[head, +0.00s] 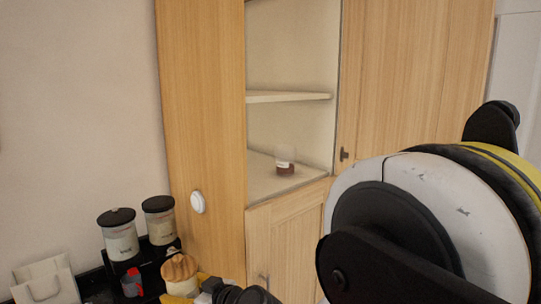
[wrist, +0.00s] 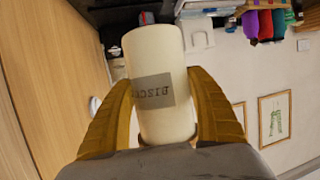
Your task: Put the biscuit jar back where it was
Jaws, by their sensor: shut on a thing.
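The biscuit jar (wrist: 155,60) is a cream cylinder with a grey label whose lettering appears upside down in the wrist view. My gripper (wrist: 160,80) is shut on it, with one yellow finger on each side. In the head view the jar (head: 179,270) shows its wooden lid at the bottom, left of centre, in front of the black stand. My gripper (head: 194,284) is partly visible around it there. The lower part of the jar is hidden by the fingers and the frame edge.
Two black-lidded jars (head: 120,240) (head: 160,222) stand by a black stand (head: 158,252), with a small red item (head: 131,282) in front. An open cabinet shelf (head: 265,180) holds a glass jar (head: 285,160) and has bare room.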

